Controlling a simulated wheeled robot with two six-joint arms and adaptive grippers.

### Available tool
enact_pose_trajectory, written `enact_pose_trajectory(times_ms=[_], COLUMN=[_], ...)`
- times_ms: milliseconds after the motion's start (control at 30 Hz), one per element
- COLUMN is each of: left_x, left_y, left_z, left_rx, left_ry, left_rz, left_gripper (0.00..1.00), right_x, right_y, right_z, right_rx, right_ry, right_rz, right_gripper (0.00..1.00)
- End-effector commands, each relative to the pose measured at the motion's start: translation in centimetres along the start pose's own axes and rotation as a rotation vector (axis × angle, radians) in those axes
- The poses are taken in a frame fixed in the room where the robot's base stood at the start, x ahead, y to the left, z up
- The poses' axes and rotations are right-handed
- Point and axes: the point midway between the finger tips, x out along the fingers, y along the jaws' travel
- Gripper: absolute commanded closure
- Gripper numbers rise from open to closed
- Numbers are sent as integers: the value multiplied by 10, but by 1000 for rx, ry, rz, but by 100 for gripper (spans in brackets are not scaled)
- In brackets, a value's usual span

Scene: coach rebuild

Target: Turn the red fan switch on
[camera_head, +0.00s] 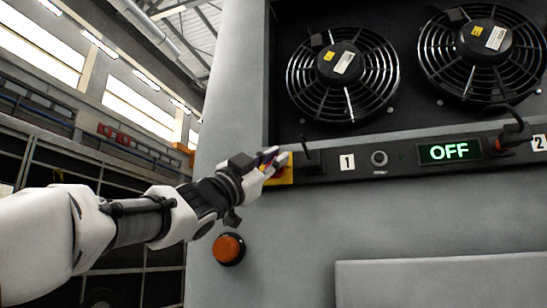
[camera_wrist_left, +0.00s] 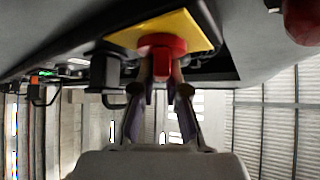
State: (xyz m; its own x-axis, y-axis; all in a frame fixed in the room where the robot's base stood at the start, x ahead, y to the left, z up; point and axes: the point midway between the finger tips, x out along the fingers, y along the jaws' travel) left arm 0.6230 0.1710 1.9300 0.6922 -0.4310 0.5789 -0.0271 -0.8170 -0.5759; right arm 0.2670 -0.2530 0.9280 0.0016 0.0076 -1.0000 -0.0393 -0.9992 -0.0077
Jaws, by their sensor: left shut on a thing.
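The red fan switch (camera_wrist_left: 162,42) is a round knob on a yellow plate (camera_wrist_left: 190,28) in the left wrist view. In the head view the yellow plate (camera_head: 285,179) shows at the left end of the dark control strip, with the knob mostly hidden by my gripper. My left gripper (camera_head: 279,163) reaches in from the left and is shut on the red switch; its fingers (camera_wrist_left: 160,88) also show in the wrist view, one on each side of the knob's grip. The display (camera_head: 449,151) reads OFF in green. My right gripper is out of view.
Two black caged fans (camera_head: 343,72) sit above the strip. A small round knob (camera_head: 379,158) lies between label 1 (camera_head: 347,162) and the display. A black lever (camera_head: 312,155) stands just right of my gripper. An orange button (camera_head: 229,249) protrudes from the grey housing below.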

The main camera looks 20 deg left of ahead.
Motion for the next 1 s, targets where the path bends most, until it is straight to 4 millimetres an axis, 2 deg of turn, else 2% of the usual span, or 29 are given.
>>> enact_pose_trajectory(times_ms=[367, 400, 467, 1000], left_x=[0, 0, 0, 0], left_y=[2, 2, 2, 0], left_z=[4, 4, 4, 1], left_rx=[3, 3, 3, 2], left_ry=[-7, -6, -6, -1], left_rz=[8, 8, 8, 2], left_gripper=[100, 80, 61, 61], right_x=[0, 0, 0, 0], right_y=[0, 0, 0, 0], right_z=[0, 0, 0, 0], right_rx=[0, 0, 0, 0], right_ry=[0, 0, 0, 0], right_rz=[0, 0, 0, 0], right_gripper=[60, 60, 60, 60])
